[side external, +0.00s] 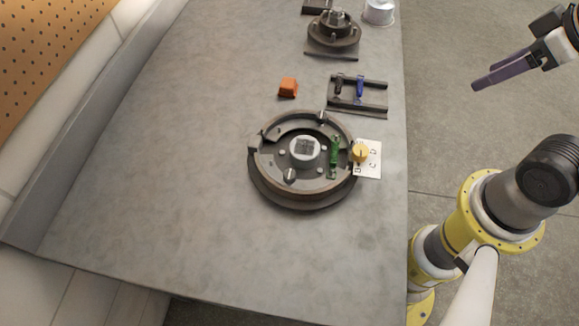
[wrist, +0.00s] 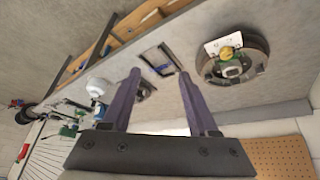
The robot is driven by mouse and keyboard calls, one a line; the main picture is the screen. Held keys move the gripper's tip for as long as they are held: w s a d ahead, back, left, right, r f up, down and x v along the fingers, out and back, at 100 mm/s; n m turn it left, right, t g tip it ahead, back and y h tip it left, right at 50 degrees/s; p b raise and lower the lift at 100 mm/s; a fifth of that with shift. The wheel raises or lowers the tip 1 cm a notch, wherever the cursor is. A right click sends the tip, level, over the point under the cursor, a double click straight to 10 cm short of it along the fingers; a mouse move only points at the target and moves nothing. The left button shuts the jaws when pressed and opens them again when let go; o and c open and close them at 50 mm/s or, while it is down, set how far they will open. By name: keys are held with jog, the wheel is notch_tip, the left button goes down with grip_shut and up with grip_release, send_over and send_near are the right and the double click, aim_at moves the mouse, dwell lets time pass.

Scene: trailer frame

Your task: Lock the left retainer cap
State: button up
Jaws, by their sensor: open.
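A round brake assembly (side external: 268,192) lies on the grey bench, with a square-topped hub (side external: 304,149) in its middle and a green part (side external: 334,157) on its right side. One small silver cap (side external: 290,175) sits at its lower left, and another small silver piece (side external: 322,116) at its upper rim. I cannot tell for sure which is the left retainer cap, nor whether either is locked. My gripper (side external: 483,78) is open and empty, off the bench's right side, well away from the assembly. In the wrist view, its purple fingers (wrist: 159,74) are spread, with the assembly (wrist: 205,71) beyond them at right.
A yellow knob (side external: 360,153) stands on a white marked card (side external: 372,172) beside the assembly. A black rack (side external: 374,112) with a blue tool (side external: 360,88), an orange block (side external: 288,87), another hub (side external: 334,38) and a white bucket (side external: 379,14) lie farther back. The bench's left and front are clear.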

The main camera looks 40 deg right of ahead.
jog(key=w+a+r+n, duration=0.3)
jog(key=w+r+n, duration=0.2)
jog(key=w+r, duration=0.1)
jog(key=n+g, duration=0.5)
jog(key=n, duration=0.7)
send_over(290, 174)
notch_tip(290, 174, down, 8)
notch_tip(290, 174, down, 14)
jog(key=shift+r, duration=0.1)
jog(key=shift+c, duration=0.3)
grip_shut()
